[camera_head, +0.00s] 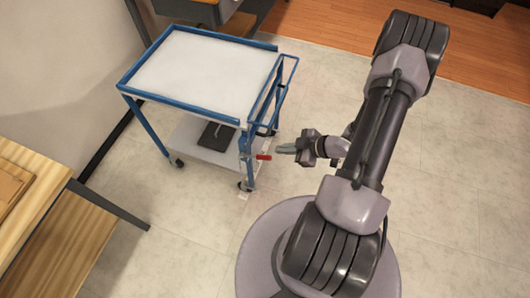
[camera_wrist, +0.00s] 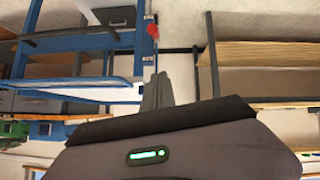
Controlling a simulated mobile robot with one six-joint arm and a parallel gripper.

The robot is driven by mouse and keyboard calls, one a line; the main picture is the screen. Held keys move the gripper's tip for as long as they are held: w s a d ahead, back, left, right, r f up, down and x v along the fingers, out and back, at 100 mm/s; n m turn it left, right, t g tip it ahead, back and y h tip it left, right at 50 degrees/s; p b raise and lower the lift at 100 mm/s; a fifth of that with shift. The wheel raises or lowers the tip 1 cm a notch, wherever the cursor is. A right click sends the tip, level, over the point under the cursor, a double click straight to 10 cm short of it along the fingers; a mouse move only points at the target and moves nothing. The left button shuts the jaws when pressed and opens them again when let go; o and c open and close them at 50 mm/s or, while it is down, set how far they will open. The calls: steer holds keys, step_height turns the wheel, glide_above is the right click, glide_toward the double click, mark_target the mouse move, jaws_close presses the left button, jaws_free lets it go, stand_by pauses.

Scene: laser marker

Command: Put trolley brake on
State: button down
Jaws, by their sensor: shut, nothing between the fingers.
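The blue trolley (camera_head: 165,45) with white shelves stands at the left of centre in the head view. A red-handled brake lever (camera_head: 263,157) sticks out near its lower right corner, by the front leg. My gripper (camera_head: 281,149) is just to the right of the red handle, with a small gap between them. Its fingers are shut and empty. In the wrist view, the fingers (camera_wrist: 157,92) point up toward the red handle (camera_wrist: 153,30), which shows beyond their tips. The blue trolley frame (camera_wrist: 90,42) lies to the left there.
A wooden workbench (camera_head: 25,200) stands at the lower left, with a grey leg reaching toward the trolley. A dark object (camera_head: 216,136) rests on the trolley's lower shelf. Tiled floor (camera_head: 460,190) is clear at the right.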

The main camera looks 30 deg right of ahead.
steer(key=b, duration=0.5)
glide_above(268, 158)
steer(key=w+a, duration=0.1)
steer(key=a, duration=0.1)
step_height(268, 158, down, 7)
steer(key=shift+s+d+f+b, duration=0.1)
steer(key=shift+d+f+b, duration=0.2)
steer(key=shift+f, duration=0.2)
steer(key=shift+d+f+b, duration=0.25)
steer(key=shift+f, duration=0.25)
steer(key=shift+s+d+f, duration=0.2)
steer(key=shift+d+f, duration=0.1)
steer(key=shift+f, duration=0.15)
steer(key=shift+s+d, duration=0.1)
steer(key=shift+d, duration=0.05)
